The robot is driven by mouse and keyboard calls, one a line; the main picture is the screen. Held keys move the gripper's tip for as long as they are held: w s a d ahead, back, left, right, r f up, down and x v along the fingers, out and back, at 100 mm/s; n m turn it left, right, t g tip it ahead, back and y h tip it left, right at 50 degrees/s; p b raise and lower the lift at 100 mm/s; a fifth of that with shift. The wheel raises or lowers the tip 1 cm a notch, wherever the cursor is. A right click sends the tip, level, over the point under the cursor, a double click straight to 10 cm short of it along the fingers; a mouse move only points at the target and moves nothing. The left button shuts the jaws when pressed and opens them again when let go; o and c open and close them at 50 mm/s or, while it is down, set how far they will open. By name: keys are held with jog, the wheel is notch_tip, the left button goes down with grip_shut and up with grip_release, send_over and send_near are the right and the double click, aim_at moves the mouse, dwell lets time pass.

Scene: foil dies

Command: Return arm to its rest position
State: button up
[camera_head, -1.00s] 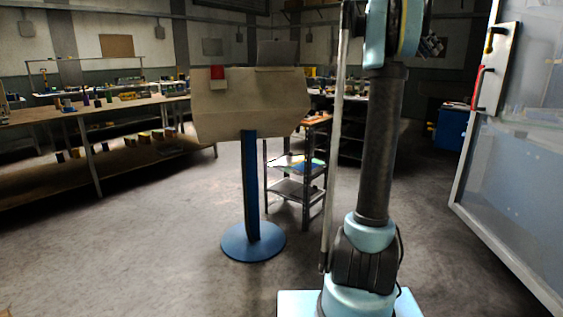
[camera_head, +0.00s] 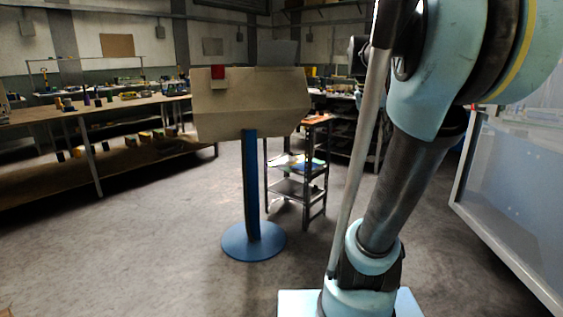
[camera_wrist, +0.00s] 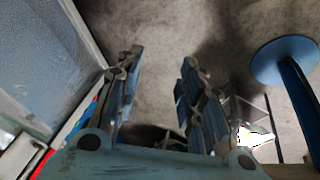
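My arm rises from its pale blue base at the lower right of the head view and leans right, its large upper joint filling the upper right. My gripper (camera_wrist: 159,70) shows in the wrist view with its two fingers apart and only floor seen between the tips. Nothing is held between them. I cannot make out the gripper in the head view.
A metal cart (camera_head: 300,190) is behind. Long tables (camera_head: 95,108) line the left. A glazed panel (camera_head: 510,190) stands right.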

jog(key=s+a+f+n+y, duration=0.1)
jog(key=s+a+f, duration=0.3)
jog(key=f, duration=0.4)
jog(key=s+a+f+n+y, duration=0.1)
jog(key=s+a+f+n, duration=0.2)
jog(key=s+f, duration=0.4)
jog(key=s+a+f+n+y, duration=0.1)
jog(key=s+a+f, duration=0.4)
jog(key=f, duration=0.6)
jog(key=shift+s+n+y, duration=0.4)
jog(key=shift+s+n, duration=0.2)
jog(key=shift+s, duration=0.05)
jog(key=shift+s, duration=0.1)
